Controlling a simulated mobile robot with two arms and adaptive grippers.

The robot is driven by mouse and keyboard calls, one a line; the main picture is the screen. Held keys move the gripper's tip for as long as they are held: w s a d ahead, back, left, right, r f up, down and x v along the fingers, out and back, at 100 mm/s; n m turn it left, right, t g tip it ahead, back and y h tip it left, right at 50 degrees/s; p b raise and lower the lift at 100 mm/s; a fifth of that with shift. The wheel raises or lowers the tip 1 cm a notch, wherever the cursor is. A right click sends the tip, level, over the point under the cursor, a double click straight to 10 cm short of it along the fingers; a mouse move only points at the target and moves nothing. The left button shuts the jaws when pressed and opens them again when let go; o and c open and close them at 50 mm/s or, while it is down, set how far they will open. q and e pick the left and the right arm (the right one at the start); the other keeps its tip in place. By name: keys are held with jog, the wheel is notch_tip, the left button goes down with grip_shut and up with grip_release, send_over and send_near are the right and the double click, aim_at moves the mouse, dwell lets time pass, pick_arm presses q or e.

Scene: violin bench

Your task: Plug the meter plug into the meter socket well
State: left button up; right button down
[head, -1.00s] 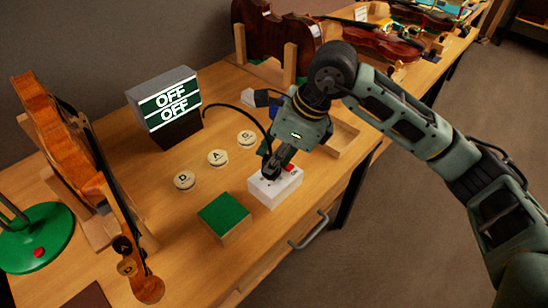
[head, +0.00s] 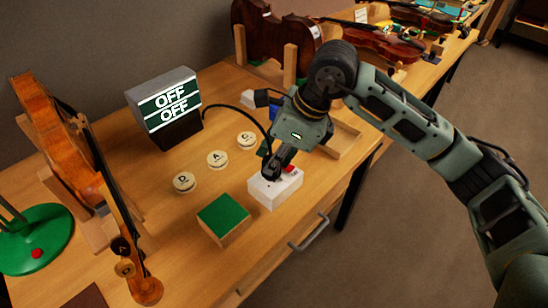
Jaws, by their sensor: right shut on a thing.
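The meter socket (head: 273,193) is a white block near the front edge of the bench, with a small red part on its top right. My right gripper (head: 270,174) points down at the top of the block and is shut on the dark meter plug, which the fingers mostly hide. I cannot tell how deep the plug sits in the well. A black cable (head: 240,108) arcs from the meter (head: 166,105) to the gripper. The meter's display reads OFF on two lines. My left gripper is not in view.
A green-topped block (head: 224,218) stands left of the socket. Round lettered pieces (head: 217,159) lie behind it. A violin (head: 60,135) in a wooden stand and a green round base (head: 35,240) are at the left. A wooden tray (head: 345,140) and more violins (head: 370,42) are behind my arm.

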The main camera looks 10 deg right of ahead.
jog(key=shift+f+b, duration=1.25)
jog(key=shift+f, duration=0.15)
jog(key=c, duration=1.5)
grip_release()
jog(key=shift+r, duration=0.1)
jog(key=shift+d+r, duration=0.15)
jog(key=shift+r, duration=0.1)
jog(key=v, duration=1.1)
jog(key=shift+s+r, duration=0.1)
